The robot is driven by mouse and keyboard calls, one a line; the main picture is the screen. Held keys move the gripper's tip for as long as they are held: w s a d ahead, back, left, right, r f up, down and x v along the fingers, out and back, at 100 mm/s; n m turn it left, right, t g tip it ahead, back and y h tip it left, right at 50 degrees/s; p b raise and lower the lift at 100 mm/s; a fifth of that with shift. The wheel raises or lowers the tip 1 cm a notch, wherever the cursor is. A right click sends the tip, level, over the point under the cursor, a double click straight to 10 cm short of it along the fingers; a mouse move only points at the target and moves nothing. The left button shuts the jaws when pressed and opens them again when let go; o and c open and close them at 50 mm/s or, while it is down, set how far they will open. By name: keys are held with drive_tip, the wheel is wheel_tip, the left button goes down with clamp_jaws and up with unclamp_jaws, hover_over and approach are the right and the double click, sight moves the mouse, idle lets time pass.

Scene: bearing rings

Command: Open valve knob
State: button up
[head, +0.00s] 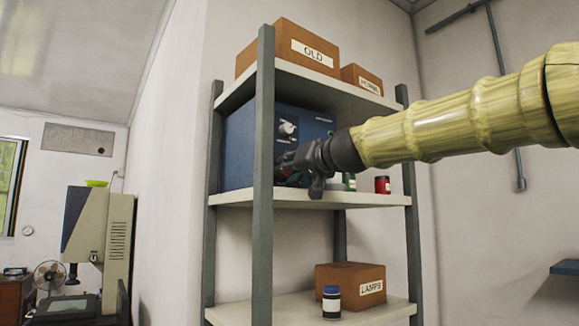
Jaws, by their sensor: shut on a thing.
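A blue box-shaped unit (237,150) stands on the middle shelf, partly behind the rack's front post. A pale round knob or fitting (287,128) shows on the upper part of its front face. My gripper (284,168) reaches in from the right and is at the lower part of that front face. It is shut on the valve knob there, which the fingers almost wholly hide. How far the knob is turned cannot be seen.
The grey rack post (263,200) stands close to the left of my gripper. A red can (382,185) and a green one (349,181) stand on the shelf below my arm. A dark jar (331,301) stands on the bottom shelf.

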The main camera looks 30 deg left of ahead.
drive_tip(key=m+p, duration=0.1)
drive_tip(key=m, duration=0.2)
drive_tip(key=m+p, duration=0.1)
drive_tip(key=shift+r+m+p, duration=0.25)
drive_tip(key=shift+m+p, duration=0.05)
drive_tip(key=shift+p, duration=0.05)
drive_tip(key=m+p, duration=0.1)
drive_tip(key=m, duration=0.1)
drive_tip(key=shift+m+p, duration=0.3)
drive_tip(key=shift+p, duration=0.05)
drive_tip(key=m+p, duration=0.2)
drive_tip(key=m, duration=0.1)
drive_tip(key=shift+m+g, duration=0.3)
drive_tip(key=shift+g, duration=0.1)
drive_tip(key=shift+w+f+m+p, duration=0.1)
drive_tip(key=shift+f+m+p, duration=0.1)
drive_tip(key=shift+m+p, duration=1.45)
drive_tip(key=shift+m+b, duration=0.4)
drive_tip(key=shift+m, duration=0.25)
drive_tip(key=o, duration=1)
drive_tip(key=shift+d, duration=0.1)
drive_tip(key=shift+o, duration=0.2)
